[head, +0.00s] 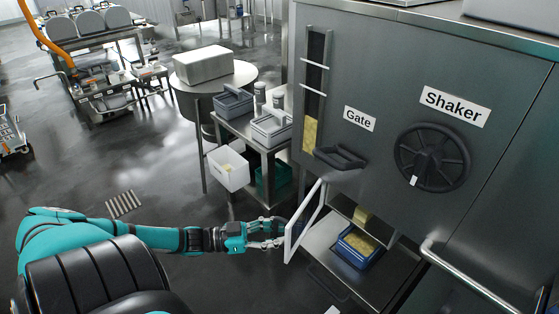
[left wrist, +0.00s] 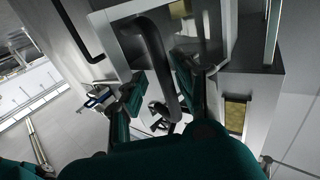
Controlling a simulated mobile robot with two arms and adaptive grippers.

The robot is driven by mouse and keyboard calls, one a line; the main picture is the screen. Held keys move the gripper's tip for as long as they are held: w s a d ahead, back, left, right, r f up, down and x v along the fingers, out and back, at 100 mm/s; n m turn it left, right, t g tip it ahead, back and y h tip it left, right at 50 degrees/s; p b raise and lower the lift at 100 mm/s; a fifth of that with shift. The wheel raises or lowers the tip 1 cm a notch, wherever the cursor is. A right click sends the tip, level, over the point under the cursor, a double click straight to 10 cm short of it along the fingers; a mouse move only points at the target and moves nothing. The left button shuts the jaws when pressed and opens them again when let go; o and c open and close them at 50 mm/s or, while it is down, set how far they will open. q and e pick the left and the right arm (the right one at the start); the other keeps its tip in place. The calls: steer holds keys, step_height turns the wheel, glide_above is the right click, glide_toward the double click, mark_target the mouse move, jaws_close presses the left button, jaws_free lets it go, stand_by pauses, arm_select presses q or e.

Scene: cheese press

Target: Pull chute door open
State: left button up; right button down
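The chute door (head: 288,244) is a small white-framed door low on the grey machine. In the head view it stands swung out from the opening. It also shows in the left wrist view (left wrist: 104,38), with a dark curved handle (left wrist: 158,58) on its face. My left gripper (head: 280,234) is at the door's outer side. In the left wrist view its two fingers (left wrist: 160,82) stand apart on either side of the handle, with gaps visible; firm contact cannot be seen. My right gripper is in neither view.
Behind the door, a blue bin (head: 358,246) with yellow contents sits in the chute opening. A black gate handle (head: 340,158) and the shaker wheel (head: 432,157) are above. A metal cart (head: 263,145) with grey bins stands left of the machine.

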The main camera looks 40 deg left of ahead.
arm_select(q)
steer(key=shift+w+d, duration=0.15)
steer(key=shift+w, duration=0.1)
steer(key=shift+a, duration=0.3)
steer(key=v, duration=1.1)
steer(key=shift+s, duration=0.4)
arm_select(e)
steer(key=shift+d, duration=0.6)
arm_select(q)
steer(key=shift+a, duration=0.1)
